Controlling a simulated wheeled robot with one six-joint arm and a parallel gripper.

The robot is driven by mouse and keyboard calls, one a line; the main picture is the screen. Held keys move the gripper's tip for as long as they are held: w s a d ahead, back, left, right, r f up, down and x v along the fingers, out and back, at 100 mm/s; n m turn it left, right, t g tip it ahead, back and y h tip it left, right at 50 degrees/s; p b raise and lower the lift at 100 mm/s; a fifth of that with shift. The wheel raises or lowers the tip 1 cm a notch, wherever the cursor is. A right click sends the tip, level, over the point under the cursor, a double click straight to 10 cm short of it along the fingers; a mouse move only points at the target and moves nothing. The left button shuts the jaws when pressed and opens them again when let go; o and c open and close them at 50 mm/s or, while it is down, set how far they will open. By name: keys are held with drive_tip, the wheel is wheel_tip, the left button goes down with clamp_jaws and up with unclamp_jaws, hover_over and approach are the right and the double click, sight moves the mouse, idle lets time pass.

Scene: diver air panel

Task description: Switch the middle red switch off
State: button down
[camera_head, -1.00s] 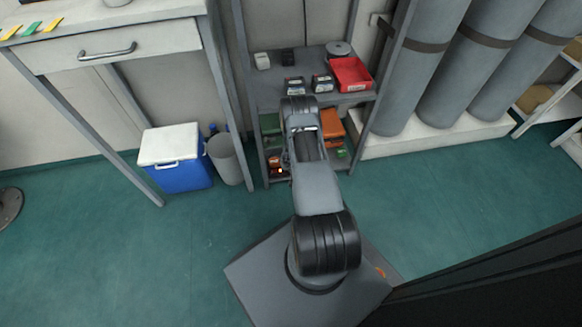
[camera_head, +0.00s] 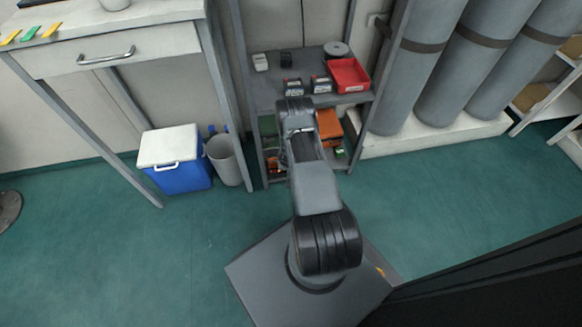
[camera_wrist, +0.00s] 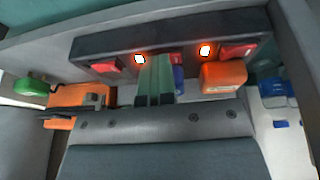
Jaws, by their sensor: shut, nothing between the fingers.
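In the wrist view a dark switch bar (camera_wrist: 190,38) runs across the top with red switches along it. The left red switch (camera_wrist: 105,66) and right red switch (camera_wrist: 238,50) show clearly. The middle red switch (camera_wrist: 177,56) is mostly hidden behind my gripper (camera_wrist: 156,62), so its position cannot be told. My gripper is shut and empty, its tips at the bar just left of the middle switch; contact cannot be told. An orange-lit lamp (camera_wrist: 139,59) glows left of the fingers and another lamp (camera_wrist: 205,50) glows to their right. In the head view my arm hides the gripper.
An orange plug (camera_wrist: 223,76) sits below the bar near the right switch. An orange object (camera_wrist: 80,97) and green object (camera_wrist: 32,86) lie at left. The shelf unit (camera_head: 262,88) has posts on both sides; a red tray (camera_head: 348,75) stands on its upper shelf.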

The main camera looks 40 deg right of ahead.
drive_tip(key=shift+w+a+f, duration=0.15)
drive_tip(key=shift+a+f, duration=0.15)
drive_tip(key=shift+a, duration=0.15)
drive_tip(key=shift+r, duration=0.25)
wheel_tip(320, 180, up, 4)
drive_tip(key=p, duration=0.4)
drive_tip(key=shift+w+r, duration=0.1)
drive_tip(key=shift+r, duration=0.15)
drive_tip(key=d+p+v, duration=0.1)
drive_tip(key=p+v, duration=0.2)
drive_tip(key=v, duration=0.6)
drive_tip(key=shift+s+r, duration=0.35)
drive_tip(key=shift+s, duration=0.05)
drive_tip(key=shift+a, duration=0.1)
drive_tip(key=shift+a+r, duration=0.15)
drive_tip(key=shift+a, duration=0.1)
